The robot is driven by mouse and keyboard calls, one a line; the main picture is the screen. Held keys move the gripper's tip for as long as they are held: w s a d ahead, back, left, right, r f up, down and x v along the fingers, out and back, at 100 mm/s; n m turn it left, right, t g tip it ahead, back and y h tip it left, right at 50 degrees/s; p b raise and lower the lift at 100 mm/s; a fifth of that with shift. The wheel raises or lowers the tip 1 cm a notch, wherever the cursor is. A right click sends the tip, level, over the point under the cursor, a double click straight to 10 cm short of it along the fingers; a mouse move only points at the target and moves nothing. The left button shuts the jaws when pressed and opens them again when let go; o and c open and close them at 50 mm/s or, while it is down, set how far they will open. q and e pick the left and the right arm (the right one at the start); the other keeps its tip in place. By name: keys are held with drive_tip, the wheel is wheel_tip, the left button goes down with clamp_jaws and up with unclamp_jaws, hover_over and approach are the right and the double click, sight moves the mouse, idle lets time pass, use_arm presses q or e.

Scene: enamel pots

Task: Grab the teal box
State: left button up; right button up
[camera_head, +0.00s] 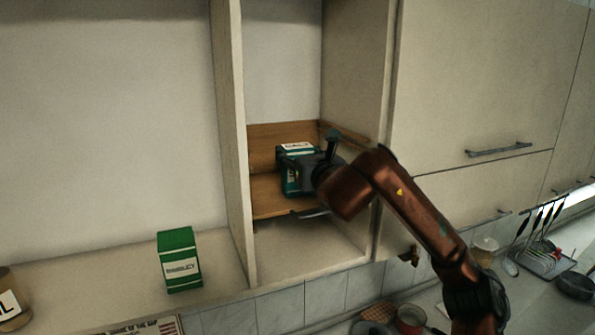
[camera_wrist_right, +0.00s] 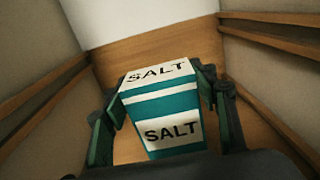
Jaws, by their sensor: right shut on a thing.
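The teal box (camera_head: 291,183) with a white top stands on a wooden tray (camera_head: 268,203) inside an open cabinet compartment in the head view. In the right wrist view the teal box (camera_wrist_right: 165,105) shows white bands lettered SALT. My right gripper (camera_head: 300,165) reaches in from the right and is shut on the box. In the right wrist view one finger of the right gripper (camera_wrist_right: 162,100) lies along each side of the box. The box's lower part is hidden in the wrist view. My left gripper is not in view.
Wooden tray walls and cabinet sides (camera_head: 234,130) stand close around my right gripper. A green box (camera_head: 179,260) stands on the shelf left of the divider. A jar (camera_head: 12,300) is at far left. Pots (camera_head: 410,319) and utensils (camera_head: 545,262) are lower right.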

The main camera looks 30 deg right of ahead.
drive_tip(key=shift+r, duration=0.25)
